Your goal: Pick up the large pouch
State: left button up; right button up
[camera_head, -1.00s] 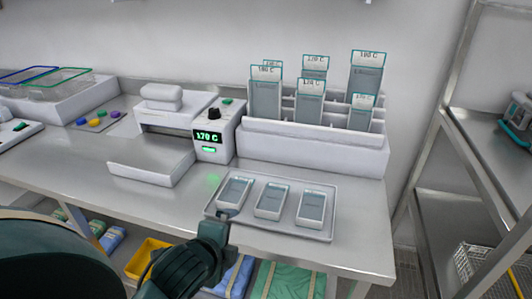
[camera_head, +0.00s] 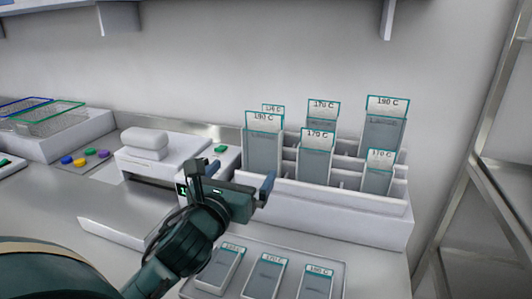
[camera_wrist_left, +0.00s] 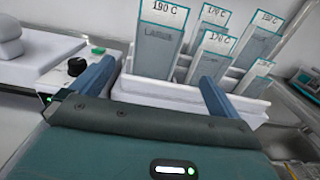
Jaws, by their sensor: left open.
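Several grey pouches with teal-edged white labels stand in a white rack (camera_head: 330,212). Large ones are the front-left pouch (camera_head: 263,152), whose label seems to read 190 C, and the back-right pouch (camera_head: 381,132); others are smaller. Which one the task means is not clear. My left gripper (camera_head: 230,180) is open and empty, in front of the rack's left end. In the left wrist view the front-left pouch (camera_wrist_left: 156,52) stands upright ahead, between the directions of the two fingers (camera_wrist_left: 158,75), apart from them. My right gripper is not in view.
A tray (camera_head: 340,275) with three flat pouches lies below the rack. A white sealing device (camera_head: 160,158) with a black knob (camera_wrist_left: 77,66) stands to the left, partly hidden by my gripper. Wire baskets (camera_head: 50,118) are at far left, a metal shelf (camera_head: 500,170) at right.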

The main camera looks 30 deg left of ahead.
aim_at(260, 146)
pick_arm(q)
jog(key=shift+b+x, duration=0.7)
jog(key=shift+x, duration=5.35)
jog(key=shift+a, duration=0.1)
jog(key=c, duration=0.8)
